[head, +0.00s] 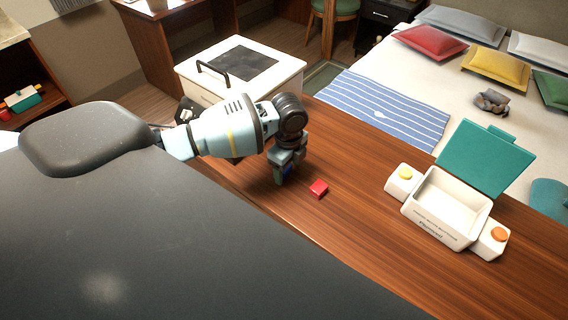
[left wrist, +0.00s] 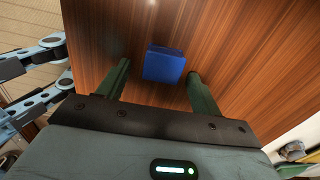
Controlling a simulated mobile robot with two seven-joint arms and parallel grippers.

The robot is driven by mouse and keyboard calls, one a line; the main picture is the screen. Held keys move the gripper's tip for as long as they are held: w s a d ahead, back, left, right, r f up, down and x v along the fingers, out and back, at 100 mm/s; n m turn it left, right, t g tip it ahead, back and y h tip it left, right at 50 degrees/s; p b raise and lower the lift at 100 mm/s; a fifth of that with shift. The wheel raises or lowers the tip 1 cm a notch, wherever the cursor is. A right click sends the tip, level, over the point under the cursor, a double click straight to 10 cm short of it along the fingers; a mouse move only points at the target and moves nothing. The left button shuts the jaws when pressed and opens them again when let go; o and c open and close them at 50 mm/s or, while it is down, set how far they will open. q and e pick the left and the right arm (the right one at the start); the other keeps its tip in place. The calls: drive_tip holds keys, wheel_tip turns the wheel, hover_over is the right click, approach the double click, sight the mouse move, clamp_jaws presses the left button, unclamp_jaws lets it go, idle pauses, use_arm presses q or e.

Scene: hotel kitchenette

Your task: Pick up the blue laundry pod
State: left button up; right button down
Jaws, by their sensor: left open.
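The blue laundry pod (left wrist: 164,65) is a small blue block on the wooden counter. In the left wrist view it lies between the two open fingers of my left gripper (left wrist: 158,82), with a gap on each side. In the head view my left gripper (head: 281,178) points down over the counter, and only a sliver of blue shows by its fingers, so the pod is mostly hidden there. My right gripper is not in either view.
A red block (head: 319,189) lies on the counter (head: 350,225) just right of my left gripper. A white box with an open teal lid (head: 485,158) stands farther right. A white case with a black handle (head: 240,72) stands behind my arm.

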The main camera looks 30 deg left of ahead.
sight(287, 170)
use_arm(q)
drive_tip(key=c, duration=1)
drive_tip(key=shift+c, duration=0.2)
drive_tip(key=shift+r, duration=0.1)
